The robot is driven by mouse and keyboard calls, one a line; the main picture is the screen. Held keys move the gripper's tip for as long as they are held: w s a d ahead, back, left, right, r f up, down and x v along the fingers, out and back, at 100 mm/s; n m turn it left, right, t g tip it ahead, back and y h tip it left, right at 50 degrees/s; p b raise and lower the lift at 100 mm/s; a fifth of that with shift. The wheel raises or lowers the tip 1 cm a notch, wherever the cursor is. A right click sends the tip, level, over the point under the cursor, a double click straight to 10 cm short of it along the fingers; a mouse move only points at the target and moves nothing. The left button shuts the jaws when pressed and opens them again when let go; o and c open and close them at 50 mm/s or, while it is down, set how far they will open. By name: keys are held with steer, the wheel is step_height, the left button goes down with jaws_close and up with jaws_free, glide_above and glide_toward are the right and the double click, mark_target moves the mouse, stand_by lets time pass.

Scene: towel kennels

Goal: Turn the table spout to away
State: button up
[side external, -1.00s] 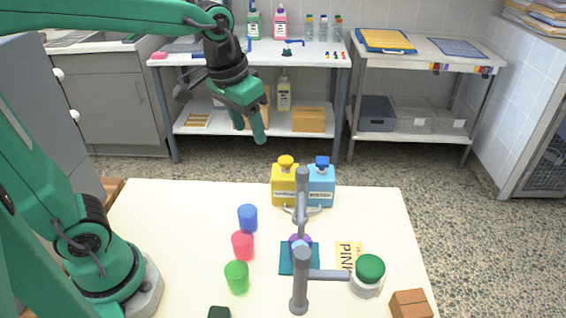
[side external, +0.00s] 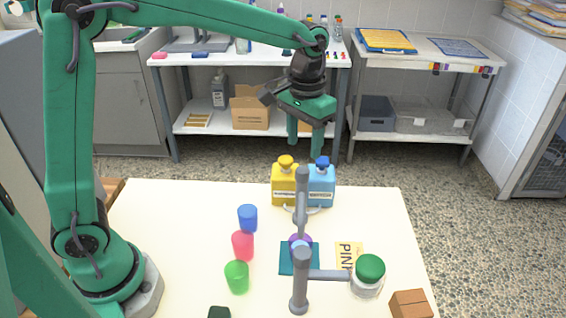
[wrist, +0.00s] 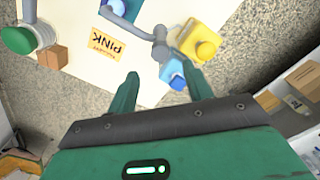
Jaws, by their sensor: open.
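Two grey pipe fittings stand on the cream table; I cannot tell for sure which one is the table spout. The far grey fitting (side external: 302,183) rises beside the bottles, and its arm reaches toward a purple round thing (side external: 300,240) on a teal cloth. It also shows in the wrist view (wrist: 160,48). The near grey fitting (side external: 299,285) has a horizontal arm pointing right to a white jar with a green lid (side external: 370,267). My gripper (side external: 304,154) is open and empty, above and behind the far fitting. Its fingertips also show in the wrist view (wrist: 162,76).
A yellow bottle (side external: 284,188) and a blue bottle (side external: 321,186) stand close by the far fitting. Blue, red and green cups (side external: 237,277) stand left of the fittings. A PINK card (side external: 347,255) and a brown block (side external: 410,304) lie right.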

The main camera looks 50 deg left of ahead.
mark_target(302, 170)
steer(key=shift+f, duration=0.1)
steer(key=shift+f, duration=3.85)
jaws_close()
